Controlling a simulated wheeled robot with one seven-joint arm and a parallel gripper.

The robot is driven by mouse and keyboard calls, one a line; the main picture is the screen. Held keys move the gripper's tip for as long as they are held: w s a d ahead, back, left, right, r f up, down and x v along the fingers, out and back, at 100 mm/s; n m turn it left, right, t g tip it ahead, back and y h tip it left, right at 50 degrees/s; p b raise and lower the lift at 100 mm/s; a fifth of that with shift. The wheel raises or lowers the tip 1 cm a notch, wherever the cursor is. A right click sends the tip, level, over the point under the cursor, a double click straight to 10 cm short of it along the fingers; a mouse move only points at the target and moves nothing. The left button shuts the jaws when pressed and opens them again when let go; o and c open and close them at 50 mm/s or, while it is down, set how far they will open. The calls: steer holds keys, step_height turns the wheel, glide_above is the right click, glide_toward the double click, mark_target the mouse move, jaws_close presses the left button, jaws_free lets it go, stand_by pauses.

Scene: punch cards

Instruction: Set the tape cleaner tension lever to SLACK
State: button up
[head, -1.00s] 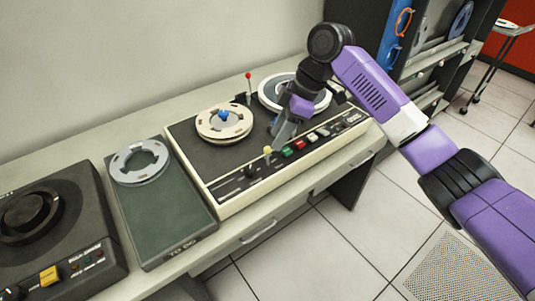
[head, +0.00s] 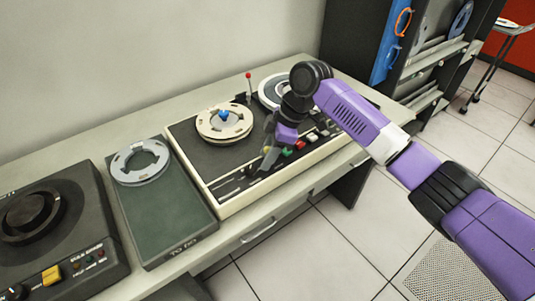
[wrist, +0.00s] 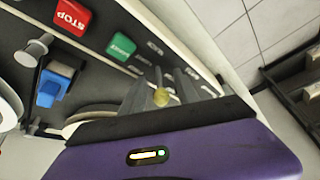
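The tape cleaner (head: 225,184) is a cream-edged deck with a dark top, in the middle of the head view. A second lever with a red knob (head: 248,75) stands upright at the back. I cannot read which one is the tension lever. The lever's shaft and SLACK marking are hidden or unreadable.
A red STOP button (wrist: 72,17) and a green button (wrist: 121,47) sit close to the gripper. A cream reel (head: 225,122) and a white reel (head: 272,90) lie on the deck. A green TO DO tray (head: 165,215) with a grey reel stands left.

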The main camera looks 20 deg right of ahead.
jaws_close()
steer(key=shift+s+f+n+t+y+b, duration=0.15)
steer(key=shift+s+t+y+b, duration=0.1)
steer(key=shift+t+b, duration=0.25)
steer(key=shift+s+f+n+t+y+b, duration=0.15)
steer(key=shift+s+t+b, duration=0.15)
steer(key=shift+t, duration=0.4)
steer(key=shift+s+d+t+b, duration=0.1)
steer(key=shift+t+b, duration=0.5)
steer(key=shift+b, duration=0.1)
steer(key=shift+r+t+y, duration=0.1)
steer(key=shift+t+y, duration=0.2)
steer(key=shift+y, duration=0.1)
steer(key=shift+o, duration=0.9)
jaws_free()
steer(key=shift+d+r, duration=0.1)
